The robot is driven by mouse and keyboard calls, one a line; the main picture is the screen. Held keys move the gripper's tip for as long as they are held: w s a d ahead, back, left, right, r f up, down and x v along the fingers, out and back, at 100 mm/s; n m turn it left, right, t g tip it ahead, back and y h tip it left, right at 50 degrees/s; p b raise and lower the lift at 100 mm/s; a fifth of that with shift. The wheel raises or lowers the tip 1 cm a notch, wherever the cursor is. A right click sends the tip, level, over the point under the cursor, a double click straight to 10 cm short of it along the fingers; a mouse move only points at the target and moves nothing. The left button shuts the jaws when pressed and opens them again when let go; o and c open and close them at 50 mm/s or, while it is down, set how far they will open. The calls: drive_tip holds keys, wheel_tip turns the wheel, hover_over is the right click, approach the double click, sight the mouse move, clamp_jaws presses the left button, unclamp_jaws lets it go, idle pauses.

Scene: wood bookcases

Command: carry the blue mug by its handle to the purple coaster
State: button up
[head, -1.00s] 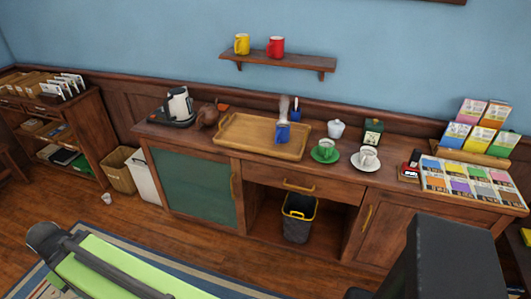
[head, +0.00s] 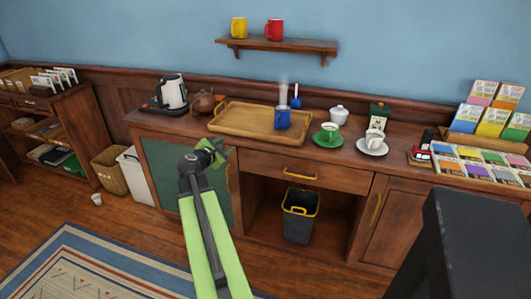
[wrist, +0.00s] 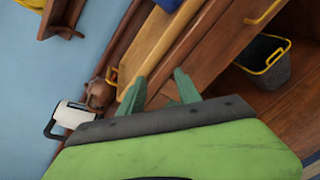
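The blue mug (head: 282,119) stands upright at the right end of the wooden tray (head: 233,128) on the sideboard, with pale steam above it. Its handle is hard to make out. I cannot make out a purple coaster in either view. My gripper (head: 217,152) is in front of the sideboard, below and left of the mug and apart from it. In the wrist view my gripper (wrist: 158,88) has its two green fingers spread, with nothing held between them.
A kettle (head: 172,92) and brown teapot (head: 206,103) stand left of the tray. A green cup (head: 328,134) and white cup (head: 374,139) on saucers stand right. Tea packets (head: 484,165) fill the right end. A bin (head: 299,216) sits in the open bay below.

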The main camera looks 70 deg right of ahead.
sight(275, 124)
drive_tip(key=s+d+n+h+b, duration=0.1)
drive_tip(key=s+d+n, duration=0.1)
drive_tip(key=s+d, duration=0.1)
drive_tip(key=s+d+n+h+b, duration=0.1)
drive_tip(key=s+d+n, duration=0.1)
drive_tip(key=s+d, duration=0.2)
drive_tip(key=s+d+r+n+g+h+b, duration=0.1)
drive_tip(key=s+d+n, duration=0.2)
drive_tip(key=s, duration=0.2)
drive_tip(key=shift+s+d+b, duration=0.3)
drive_tip(key=shift+d, duration=0.1)
drive_tip(key=shift+s, duration=0.1)
drive_tip(key=shift+s+d+r, duration=0.1)
drive_tip(key=shift+s+d, duration=0.05)
drive_tip(key=shift+d, duration=4.55)
clamp_jaws()
drive_tip(key=shift+r, duration=0.15)
drive_tip(key=shift+r+p, duration=2.85)
drive_tip(key=shift+p, duration=0.25)
